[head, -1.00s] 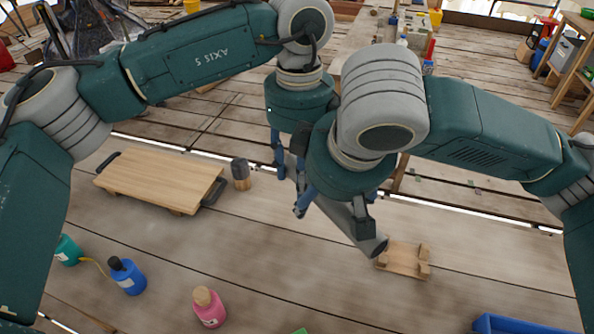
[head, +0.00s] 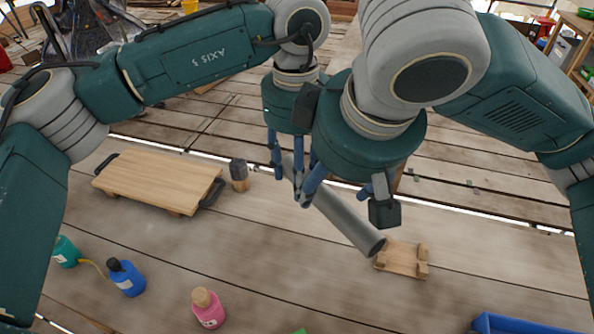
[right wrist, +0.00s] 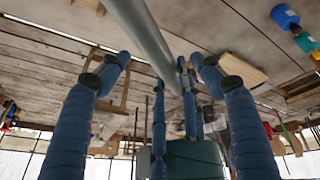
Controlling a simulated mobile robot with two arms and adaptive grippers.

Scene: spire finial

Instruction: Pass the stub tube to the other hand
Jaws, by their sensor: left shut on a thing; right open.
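The stub tube (head: 350,222) is a plain grey cylinder held aslant above the table, its open lower end toward the wooden cradle. My left gripper (head: 285,172) is shut on its upper left part. My right gripper (head: 347,200) is open over the tube's middle, with blue fingers spread to either side. In the right wrist view the tube (right wrist: 143,35) runs between the spread fingers of my right gripper (right wrist: 160,64), apparently clear of both. My left gripper's fingers (right wrist: 174,110) show at the tube's far end there.
A small wooden cradle (head: 402,260) lies below the tube's lower end. A wooden board with dark handles (head: 160,178) and a dark-topped cylinder (head: 239,175) are at left. Blue (head: 127,278) and pink (head: 208,309) bottles stand in front. A blue tray (head: 520,324) is at front right.

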